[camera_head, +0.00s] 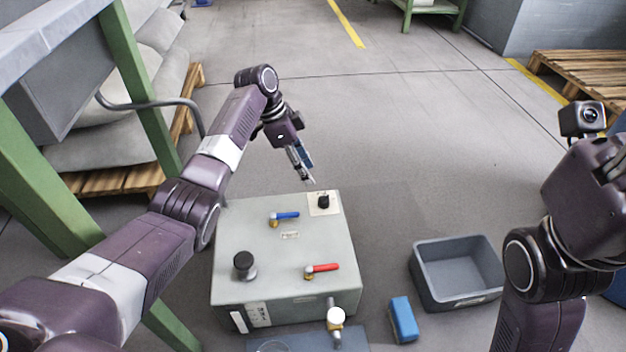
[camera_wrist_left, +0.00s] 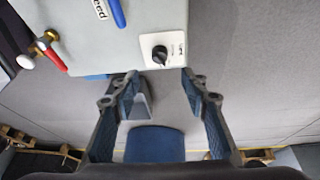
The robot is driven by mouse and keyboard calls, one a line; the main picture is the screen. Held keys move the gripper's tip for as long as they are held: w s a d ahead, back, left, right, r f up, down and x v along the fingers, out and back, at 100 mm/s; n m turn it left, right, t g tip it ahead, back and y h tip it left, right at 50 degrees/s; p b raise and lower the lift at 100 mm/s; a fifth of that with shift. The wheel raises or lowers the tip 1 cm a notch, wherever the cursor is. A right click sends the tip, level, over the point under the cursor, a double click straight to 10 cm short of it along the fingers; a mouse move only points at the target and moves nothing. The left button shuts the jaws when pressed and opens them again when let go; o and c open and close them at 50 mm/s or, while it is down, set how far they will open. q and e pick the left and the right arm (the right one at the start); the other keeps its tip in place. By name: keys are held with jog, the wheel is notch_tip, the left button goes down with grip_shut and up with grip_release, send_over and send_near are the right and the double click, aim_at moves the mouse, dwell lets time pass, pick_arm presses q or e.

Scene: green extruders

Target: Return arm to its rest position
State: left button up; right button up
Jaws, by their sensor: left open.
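My left arm (camera_head: 222,135) reaches in from the left, bent at a raised elbow. Its gripper (camera_head: 307,172) points down just behind the far right part of a grey control box (camera_head: 255,255). In the left wrist view the two fingers (camera_wrist_left: 160,82) are spread apart with nothing held between them. The black knob (camera_head: 323,201) on its white plate is close to the fingertips; it also shows in the left wrist view (camera_wrist_left: 160,54). My right arm (camera_head: 545,260) is folded at the right edge; I cannot make out its fingers.
A green frame (camera_head: 130,70) stands left. Open floor lies beyond.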

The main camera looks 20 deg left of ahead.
pick_arm(q)
jog(key=shift+a+r, duration=0.15)
jog(key=shift+r, duration=0.25)
